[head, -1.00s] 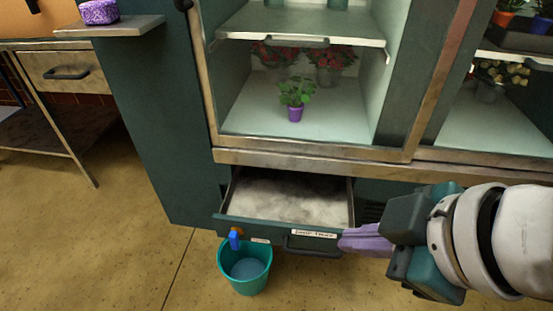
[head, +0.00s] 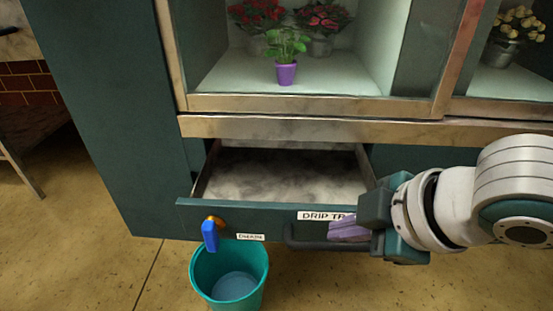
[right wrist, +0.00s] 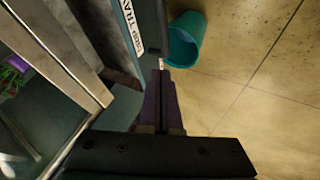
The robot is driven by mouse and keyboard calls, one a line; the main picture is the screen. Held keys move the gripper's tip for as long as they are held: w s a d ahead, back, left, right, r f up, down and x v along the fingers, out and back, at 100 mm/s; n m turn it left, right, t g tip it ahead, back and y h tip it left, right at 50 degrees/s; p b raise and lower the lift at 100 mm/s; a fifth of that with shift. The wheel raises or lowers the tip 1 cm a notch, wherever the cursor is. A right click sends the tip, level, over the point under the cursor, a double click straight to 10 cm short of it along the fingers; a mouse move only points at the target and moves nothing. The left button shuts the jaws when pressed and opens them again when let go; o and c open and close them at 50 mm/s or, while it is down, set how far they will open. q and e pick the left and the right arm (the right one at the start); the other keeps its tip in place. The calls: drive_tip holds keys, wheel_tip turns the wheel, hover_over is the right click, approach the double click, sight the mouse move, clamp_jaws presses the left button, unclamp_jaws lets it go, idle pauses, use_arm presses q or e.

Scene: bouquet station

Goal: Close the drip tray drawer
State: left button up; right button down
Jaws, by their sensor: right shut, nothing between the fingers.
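The drip tray drawer (head: 280,178) stands pulled out below the flower cabinet, with a murky pale surface inside. Its teal front (head: 270,218) carries a "DRIP TRAY" label and a dark bar handle (head: 305,244). My right gripper (head: 340,228) is shut and empty, its purple fingers at the right part of the drawer front, over the label's end and the handle's right end. In the right wrist view the shut fingers (right wrist: 160,82) point at the drawer front beside the label (right wrist: 130,35). I cannot tell whether they touch it. My left gripper is not in view.
A teal bucket (head: 230,276) with water stands on the floor under a blue-handled drain tap (head: 209,234) on the drawer front. The cabinet above holds a purple-potted plant (head: 286,72) and red flowers. Floor on the left is clear.

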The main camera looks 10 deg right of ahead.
sight(301, 219)
drive_tip(key=w+f+b, duration=0.4)
drive_tip(key=w+a+f+b, duration=0.1)
drive_tip(key=w+f+b, duration=0.1)
drive_tip(key=b, duration=0.1)
drive_tip(key=shift+w, duration=0.4)
drive_tip(key=shift+w+d+r, duration=0.2)
drive_tip(key=shift+w+d, duration=0.05)
drive_tip(key=shift+w, duration=0.25)
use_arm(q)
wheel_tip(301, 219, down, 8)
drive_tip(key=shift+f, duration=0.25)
